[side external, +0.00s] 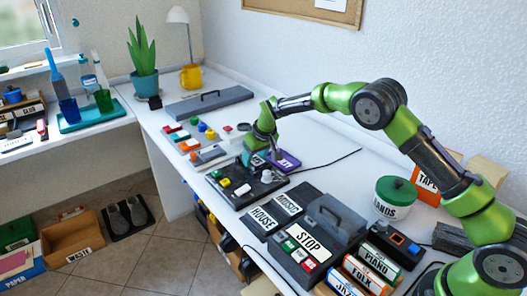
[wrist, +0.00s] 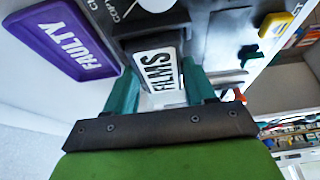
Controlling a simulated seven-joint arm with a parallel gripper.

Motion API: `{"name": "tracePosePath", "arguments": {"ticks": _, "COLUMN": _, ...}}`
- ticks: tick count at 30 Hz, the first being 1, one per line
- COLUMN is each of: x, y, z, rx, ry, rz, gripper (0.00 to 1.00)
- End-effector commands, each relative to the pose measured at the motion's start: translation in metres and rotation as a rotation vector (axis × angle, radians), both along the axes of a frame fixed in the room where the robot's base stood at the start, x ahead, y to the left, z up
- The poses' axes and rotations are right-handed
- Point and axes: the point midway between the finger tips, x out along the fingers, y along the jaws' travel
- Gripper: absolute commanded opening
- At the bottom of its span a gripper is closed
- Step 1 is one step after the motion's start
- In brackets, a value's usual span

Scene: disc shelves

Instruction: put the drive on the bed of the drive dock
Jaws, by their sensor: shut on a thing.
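My gripper (side external: 254,158) is shut on a dark drive with a white label reading FILMS (wrist: 160,68). The drive lies between the teal fingers in the wrist view. My gripper is at the dock's far edge in the side view. In the wrist view the dock's dark surface (wrist: 226,45) lies beyond and beside the drive. The drive is mostly hidden by my gripper in the side view, and I cannot tell whether it touches the dock.
A purple FAULTY tray (wrist: 62,42) is close beside my gripper; it also shows in the side view (side external: 291,164). Small coloured blocks (side external: 187,144) lie to the left.

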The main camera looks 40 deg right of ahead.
Motion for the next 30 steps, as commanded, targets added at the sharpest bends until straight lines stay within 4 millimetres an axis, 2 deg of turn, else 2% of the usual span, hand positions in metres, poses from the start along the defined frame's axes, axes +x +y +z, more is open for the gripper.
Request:
{"name": "tracePosePath", "arguments": {"ticks": 3, "x": 0.000, "y": 0.000, "z": -0.002, "rx": 0.000, "ry": -0.001, "rz": 0.000, "gripper": 0.19}}
{"name": "tracePosePath", "arguments": {"ticks": 4, "x": 0.000, "y": 0.000, "z": -0.003, "rx": 0.000, "ry": 0.000, "rz": 0.000, "gripper": 0.56}}
{"name": "tracePosePath", "arguments": {"ticks": 9, "x": 0.000, "y": 0.000, "z": -0.003, "rx": 0.000, "ry": 0.000, "rz": 0.000, "gripper": 0.80}}
{"name": "tracePosePath", "arguments": {"ticks": 20, "x": -0.001, "y": 0.000, "z": 0.004, "rx": 0.000, "ry": -0.001, "rz": 0.000, "gripper": 0.80}}
{"name": "tracePosePath", "arguments": {"ticks": 23, "x": -0.006, "y": 0.000, "z": 0.017, "rx": 0.001, "ry": -0.003, "rz": 0.000, "gripper": 0.80}}
{"name": "tracePosePath", "arguments": {"ticks": 30, "x": -0.026, "y": 0.000, "z": 0.065, "rx": 0.001, "ry": -0.004, "rz": -0.001, "gripper": 0.80}}
